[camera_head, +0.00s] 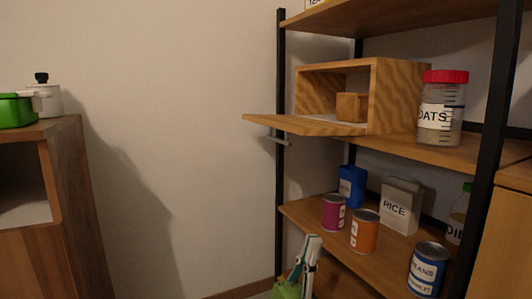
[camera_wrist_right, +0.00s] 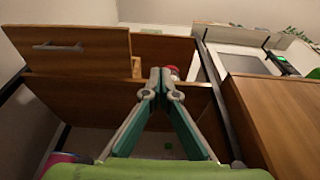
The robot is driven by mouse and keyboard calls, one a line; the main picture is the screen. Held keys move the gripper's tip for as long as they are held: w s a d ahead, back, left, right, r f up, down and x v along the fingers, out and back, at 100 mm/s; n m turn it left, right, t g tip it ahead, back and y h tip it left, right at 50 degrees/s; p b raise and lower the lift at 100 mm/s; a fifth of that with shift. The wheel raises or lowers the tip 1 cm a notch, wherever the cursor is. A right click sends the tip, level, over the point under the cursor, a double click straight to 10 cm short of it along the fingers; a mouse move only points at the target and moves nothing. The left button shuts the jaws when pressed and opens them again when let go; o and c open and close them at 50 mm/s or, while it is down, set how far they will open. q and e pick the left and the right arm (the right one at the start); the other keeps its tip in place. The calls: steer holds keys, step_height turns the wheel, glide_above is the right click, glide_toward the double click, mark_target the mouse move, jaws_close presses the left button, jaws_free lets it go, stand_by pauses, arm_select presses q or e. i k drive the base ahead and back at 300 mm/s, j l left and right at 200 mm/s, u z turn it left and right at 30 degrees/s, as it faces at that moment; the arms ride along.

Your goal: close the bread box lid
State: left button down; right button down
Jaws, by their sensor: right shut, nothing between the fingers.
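The wooden bread box (camera_head: 376,92) stands on the middle shelf with its front open and a small brown block-like loaf (camera_head: 351,107) inside. Its lid (camera_head: 300,124) is folded down flat and sticks out past the shelf's front edge. A bar handle (camera_head: 278,139) hangs under the lid. My right gripper (camera_head: 313,240) is below the lid, in front of the lower shelf, with its fingers pointing up, shut and empty. In the right wrist view the lid (camera_wrist_right: 75,45) is up and left of my shut fingertips (camera_wrist_right: 160,77), apart from them. My left gripper is not in view.
An oats jar (camera_head: 442,110) stands right of the box. Cans, a rice box (camera_head: 402,205) and a blue box (camera_head: 352,186) are on the lower shelf (camera_head: 385,255). A black shelf post (camera_head: 281,200) rises near the lid. Left of the shelf is free room.

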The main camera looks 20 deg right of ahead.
mark_target(303, 126)
steer(key=i, duration=0.85)
